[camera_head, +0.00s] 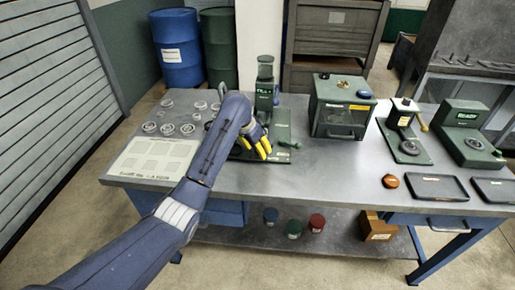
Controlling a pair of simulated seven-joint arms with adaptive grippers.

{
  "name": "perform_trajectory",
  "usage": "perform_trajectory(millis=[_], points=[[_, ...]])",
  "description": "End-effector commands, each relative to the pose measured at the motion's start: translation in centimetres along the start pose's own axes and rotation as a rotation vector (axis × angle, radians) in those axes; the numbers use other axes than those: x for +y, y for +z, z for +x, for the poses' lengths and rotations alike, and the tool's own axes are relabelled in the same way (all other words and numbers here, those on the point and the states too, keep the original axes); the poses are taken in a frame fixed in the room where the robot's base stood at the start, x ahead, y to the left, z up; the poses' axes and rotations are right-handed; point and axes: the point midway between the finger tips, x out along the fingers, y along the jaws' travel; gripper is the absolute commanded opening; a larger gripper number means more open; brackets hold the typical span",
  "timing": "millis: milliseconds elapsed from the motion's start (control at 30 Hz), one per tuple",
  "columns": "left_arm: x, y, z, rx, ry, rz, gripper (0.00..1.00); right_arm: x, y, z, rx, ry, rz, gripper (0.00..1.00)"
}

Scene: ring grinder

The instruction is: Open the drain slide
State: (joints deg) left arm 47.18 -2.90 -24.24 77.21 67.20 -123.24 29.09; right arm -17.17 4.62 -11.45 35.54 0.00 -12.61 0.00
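My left gripper (258,147), with yellow fingertips, is over the front left of the green machine (264,92) with a tall column. The fingertips point down at its base plate. I cannot tell whether they touch it or how far apart they close. A dark green handle (289,144) sticks out at the right front of that base, just right of the fingertips. I cannot make out for sure which part is the drain slide; my gripper and forearm hide part of the machine's base. My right gripper is not in view.
A green box machine (342,106) with a clear front stands to the right, then a small lever press (404,135) and a green "READY" unit (468,135). Several clear rings (168,129) and a pale sheet (153,158) lie at left. Dark trays (437,188) lie at right.

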Motion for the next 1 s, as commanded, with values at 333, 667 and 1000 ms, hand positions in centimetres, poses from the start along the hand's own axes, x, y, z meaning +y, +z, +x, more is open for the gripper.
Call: perform_trajectory(millis=[333, 667, 1000], points=[[0.01, 0.01, -0.01, 0.000, 0.000, 0.000, 0.18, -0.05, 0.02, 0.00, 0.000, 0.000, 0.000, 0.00], [0.07, -0.04, -0.02, 0.001, 0.002, 0.000, 0.00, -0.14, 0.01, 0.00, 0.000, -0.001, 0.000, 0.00], [0.17, -0.09, -0.01, 0.002, 0.003, 0.001, 0.08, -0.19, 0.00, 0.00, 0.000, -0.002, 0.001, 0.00]])
